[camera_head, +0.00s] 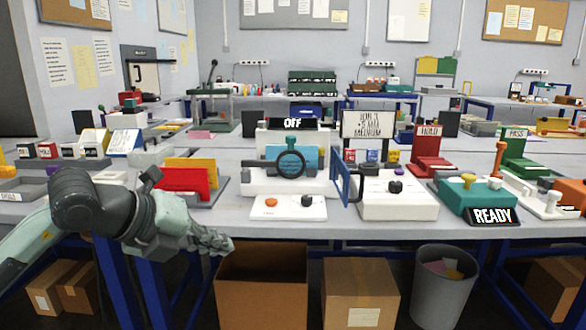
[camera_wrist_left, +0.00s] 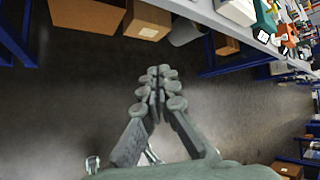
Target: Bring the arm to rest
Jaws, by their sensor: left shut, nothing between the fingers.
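My left arm comes in from the left in the head view and is bent in front of the table's front edge. Its gripper (camera_head: 222,243) hangs just below the table top, above an open cardboard box. In the left wrist view the left gripper (camera_wrist_left: 155,72) has its fingers together with nothing between them, over the dark floor. It touches none of the things on the table. My right gripper is in neither view.
The table (camera_head: 365,229) carries a white plotter (camera_head: 290,182) with an "OFF" sign, a white control box (camera_head: 397,205) and a teal "READY" box (camera_head: 470,195). Below stand an open cardboard box (camera_head: 260,295), a closed box (camera_head: 360,292) and a grey bin (camera_head: 443,295).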

